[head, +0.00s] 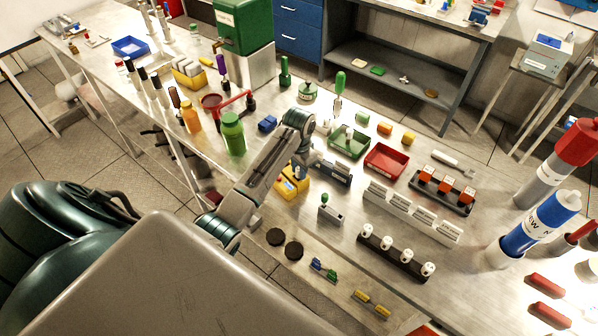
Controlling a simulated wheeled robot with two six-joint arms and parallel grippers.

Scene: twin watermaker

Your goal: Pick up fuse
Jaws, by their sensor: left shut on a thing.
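My left arm reaches in from the left over the middle of the bench. Its wrist is bent downward, and the left gripper (301,168) points down just above a yellow holder (291,186). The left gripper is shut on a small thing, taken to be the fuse. The fuse is mostly hidden by the fingers and wrist, so its shape and colour are not clear. I cannot tell whether it touches the yellow holder. My right gripper is not in view.
Close right of the gripper stand a dark grey block (333,171) and a small grey switch unit (331,211). A green tray (349,153), a red tray (386,176) and a white block row (412,219) lie further right. A green bottle (233,134) stands left.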

